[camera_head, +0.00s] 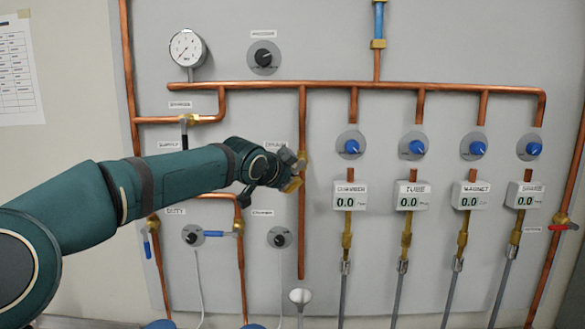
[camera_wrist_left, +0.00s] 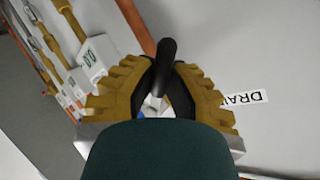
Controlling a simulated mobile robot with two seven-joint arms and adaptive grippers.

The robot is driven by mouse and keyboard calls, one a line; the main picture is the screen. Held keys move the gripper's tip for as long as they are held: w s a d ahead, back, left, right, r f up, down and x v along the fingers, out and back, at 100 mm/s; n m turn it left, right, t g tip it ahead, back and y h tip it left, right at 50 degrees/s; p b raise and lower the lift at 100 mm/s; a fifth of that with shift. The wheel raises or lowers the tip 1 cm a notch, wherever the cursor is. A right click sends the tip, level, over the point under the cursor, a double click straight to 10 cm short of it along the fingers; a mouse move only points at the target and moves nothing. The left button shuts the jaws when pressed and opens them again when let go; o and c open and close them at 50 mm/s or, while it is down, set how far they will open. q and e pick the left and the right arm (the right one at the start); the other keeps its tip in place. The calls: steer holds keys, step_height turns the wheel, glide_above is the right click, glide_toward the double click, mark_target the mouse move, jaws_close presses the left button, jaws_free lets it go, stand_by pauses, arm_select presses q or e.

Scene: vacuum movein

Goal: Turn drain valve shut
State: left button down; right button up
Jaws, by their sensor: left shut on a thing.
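My left gripper (camera_head: 297,172) reaches in from the left to the vertical copper drain pipe (camera_head: 302,225). In the head view it covers most of the drain valve, whose handle I cannot make out there. In the left wrist view my left gripper (camera_wrist_left: 164,88) is shut on the black handle of the drain valve (camera_wrist_left: 166,55), which sticks up between the ribbed yellow finger pads. My right gripper is in neither view.
A white funnel (camera_head: 300,296) sits below the open pipe end. A black knob (camera_head: 279,238) is just below my gripper. A blue-handled valve (camera_head: 216,234) is to the lower left. Digital meters (camera_head: 350,196) with blue knobs above stand to the right. A pressure gauge (camera_head: 188,48) is at upper left.

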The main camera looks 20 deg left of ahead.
arm_select(q)
steer(key=m+y+p, duration=0.1)
steer(key=r+m+g+y+p, duration=0.1)
steer(key=shift+s+a+r+p, duration=0.1)
steer(key=shift+a+r+p, duration=0.15)
steer(key=shift+a+p, duration=0.1)
steer(key=shift+a+r+m+g+y+p, duration=0.15)
steer(key=shift+r+m+g+y+p, duration=0.2)
steer(key=shift+m+y+p, duration=0.4)
steer(key=shift+a+r+m+g+y+p, duration=0.1)
steer(key=shift+r+m+g+y+p, duration=0.25)
steer(key=shift+m+y+p, duration=0.35)
steer(key=c, duration=1)
jaws_free()
steer(key=shift+s, duration=0.1)
steer(key=v, duration=1.2)
steer(key=shift+d, duration=0.15)
steer(key=shift+f, duration=0.1)
